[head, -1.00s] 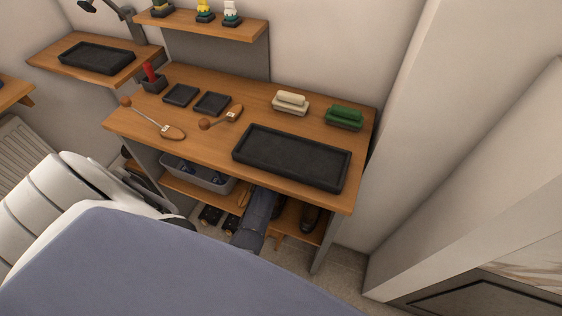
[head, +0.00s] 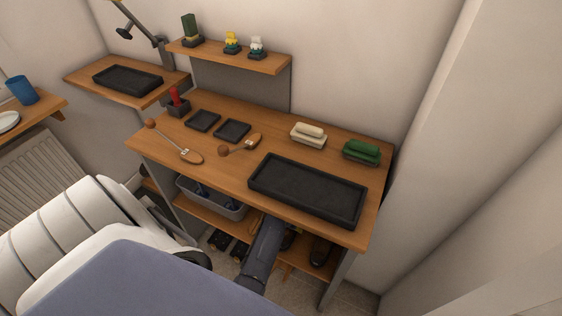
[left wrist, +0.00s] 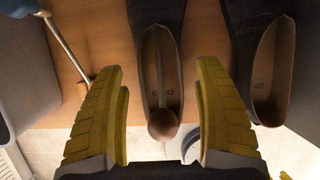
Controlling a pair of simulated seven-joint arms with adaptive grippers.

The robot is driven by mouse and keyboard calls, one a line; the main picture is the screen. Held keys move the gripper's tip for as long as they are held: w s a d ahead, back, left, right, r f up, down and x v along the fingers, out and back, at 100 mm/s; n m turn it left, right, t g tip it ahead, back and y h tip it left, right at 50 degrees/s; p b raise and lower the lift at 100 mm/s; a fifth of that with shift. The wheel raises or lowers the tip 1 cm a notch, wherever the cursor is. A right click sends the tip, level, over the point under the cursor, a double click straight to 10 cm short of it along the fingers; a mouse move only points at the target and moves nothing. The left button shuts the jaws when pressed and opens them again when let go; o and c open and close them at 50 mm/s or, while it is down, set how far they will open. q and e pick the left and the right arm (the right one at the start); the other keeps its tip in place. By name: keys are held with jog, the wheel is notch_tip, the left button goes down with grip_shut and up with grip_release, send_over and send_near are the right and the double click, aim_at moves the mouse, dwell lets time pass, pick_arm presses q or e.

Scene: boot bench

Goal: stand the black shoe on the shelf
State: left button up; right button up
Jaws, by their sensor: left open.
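In the left wrist view, a black shoe (left wrist: 176,40) with a tan insole marked 42 lies on a wooden board (left wrist: 100,42). A thin rod with a brown ball (left wrist: 163,124) lies inside it, the ball near the heel. My left gripper (left wrist: 160,66) is open, its yellow fingers on either side of this shoe, not closed on it. A second black shoe (left wrist: 245,25) lies to the right; it shows in the head view (head: 320,252) on the lower shelf (head: 240,229). In the head view my left arm reaches under the bench and its fingers are hidden. My right gripper is out of view.
A grey bin (head: 212,199) stands below. A small wall shelf (head: 225,55) holds three small objects.

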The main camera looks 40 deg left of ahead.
pick_arm(q)
jog(key=s, duration=0.3)
jog(key=s+d, duration=0.1)
jog(key=s, duration=0.1)
jog(key=s+d, duration=0.1)
jog(key=s, duration=0.2)
jog(key=shift+s, duration=0.35)
